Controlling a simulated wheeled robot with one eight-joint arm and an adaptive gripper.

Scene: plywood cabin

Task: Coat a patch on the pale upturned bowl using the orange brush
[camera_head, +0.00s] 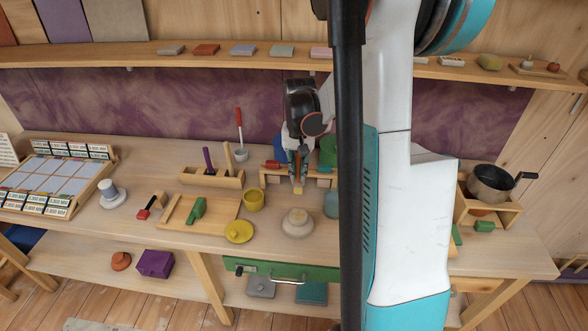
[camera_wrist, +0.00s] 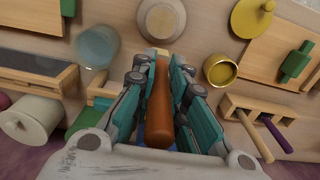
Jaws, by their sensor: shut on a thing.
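The pale upturned bowl (camera_head: 297,222) rests on the bench near its front edge. In the wrist view the bowl (camera_wrist: 161,18) is at the top middle, beyond the brush tip. My gripper (camera_head: 298,165) is above the bench, behind the bowl. In the wrist view my gripper (camera_wrist: 157,85) is shut around the orange handle of the brush (camera_wrist: 158,112). The brush's pale tip (camera_head: 298,188) points down and appears apart from the bowl. Part of the handle is hidden between the fingers.
A yellow cup (camera_head: 253,199) and a yellow lid (camera_head: 239,232) stand left of the bowl. A bluish glass (camera_head: 331,205) stands close on its right, partly behind my arm. A wooden rack (camera_head: 212,178) and a dark pot (camera_head: 492,184) are farther out.

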